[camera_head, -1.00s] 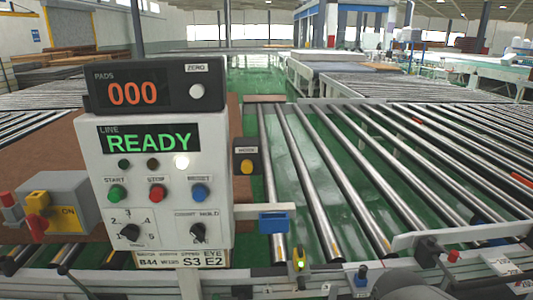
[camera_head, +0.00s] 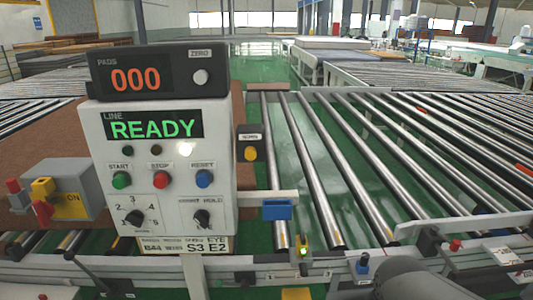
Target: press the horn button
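A small dark box with a round yellow button (camera_head: 250,153) is fixed at the right side of the control panel (camera_head: 215,160). The small label above the button is blurred but looks like "HORN". Nothing covers or touches the button. The panel's green display (camera_head: 154,124) reads "LINE READY", and the counter above it (camera_head: 135,80) reads "000". My gripper is not in view. A grey rounded part at the lower right may belong to my arm.
Green START (camera_head: 121,180), red STOP (camera_head: 161,179) and blue RESET (camera_head: 204,178) buttons sit left of the yellow button, above two black knobs. A grey switch box (camera_head: 68,188) stands at left. Roller conveyors (camera_head: 340,150) fill the right. A blue block (camera_head: 277,209) sits below the button.

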